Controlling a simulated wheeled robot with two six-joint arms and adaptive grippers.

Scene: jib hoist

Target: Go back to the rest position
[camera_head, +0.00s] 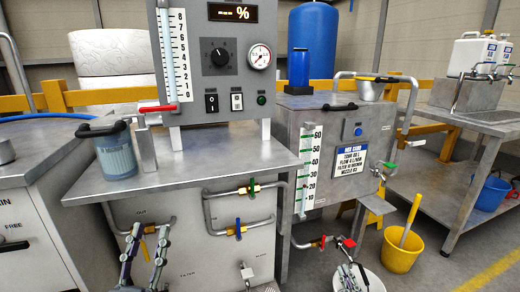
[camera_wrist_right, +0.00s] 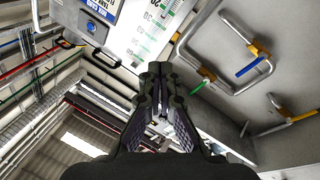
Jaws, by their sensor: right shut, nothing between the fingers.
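My left gripper (camera_head: 149,236) is low at the left of the head view, in front of the cabinet under the steel worktop. Its two fingers stand apart with nothing between them. In the right wrist view the right gripper's fingers (camera_wrist_right: 157,75) are together and empty. That view is tilted, with the scale panel (camera_wrist_right: 150,25) and pipes beyond the fingertips.
The worktop (camera_head: 220,165) carries a blue filter cup (camera_head: 117,156) and a gauge panel (camera_head: 234,85). Valve pipes (camera_head: 240,228) run below it. A steel tank unit (camera_head: 345,130) stands at centre right. A yellow bucket (camera_head: 401,247) stands on the floor, with free floor beyond it.

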